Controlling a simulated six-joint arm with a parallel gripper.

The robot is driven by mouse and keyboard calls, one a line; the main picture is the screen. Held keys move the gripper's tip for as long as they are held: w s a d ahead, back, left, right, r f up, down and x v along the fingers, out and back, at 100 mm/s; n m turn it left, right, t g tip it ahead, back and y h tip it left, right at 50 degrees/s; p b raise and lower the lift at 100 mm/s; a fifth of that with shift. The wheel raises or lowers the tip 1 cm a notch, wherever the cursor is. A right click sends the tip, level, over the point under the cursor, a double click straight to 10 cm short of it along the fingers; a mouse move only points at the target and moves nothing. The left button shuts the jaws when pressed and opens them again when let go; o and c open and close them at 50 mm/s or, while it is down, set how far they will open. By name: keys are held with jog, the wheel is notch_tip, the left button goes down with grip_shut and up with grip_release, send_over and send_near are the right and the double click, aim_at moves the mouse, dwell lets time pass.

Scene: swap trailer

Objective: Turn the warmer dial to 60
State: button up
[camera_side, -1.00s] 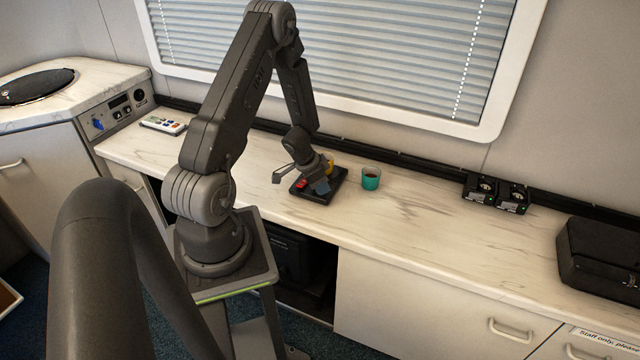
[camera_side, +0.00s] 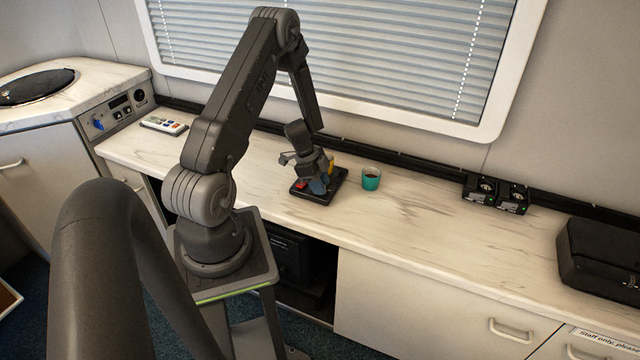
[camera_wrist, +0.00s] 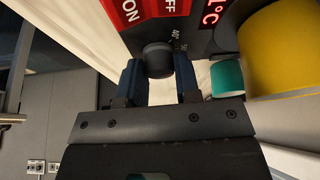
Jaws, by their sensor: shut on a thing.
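The warmer is a small black unit (camera_side: 340,181) on the counter, with a red patch (camera_side: 301,184) showing in the side view. In the wrist view, its black panel has red ON and OFF labels (camera_wrist: 150,10) and a red °C marking. The dark round dial (camera_wrist: 158,58) is below the labels, with small white scale marks beside it; I cannot read its setting surely. My gripper (camera_wrist: 159,77) is shut on the dial, one blue-padded finger on each side. In the side view, my gripper (camera_side: 319,186) is low over the warmer and hides the dial.
A yellow object (camera_wrist: 286,45) stands on or against the warmer, close right of my fingers in the wrist view.

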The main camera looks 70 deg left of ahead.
jog(key=shift+w+m+g+h, duration=0.1)
jog(key=shift+m+g+h, duration=0.25)
jog(key=shift+m, duration=0.85)
jog(key=o, duration=0.9)
jog(key=v, duration=1.4)
jog(key=shift+w, duration=0.1)
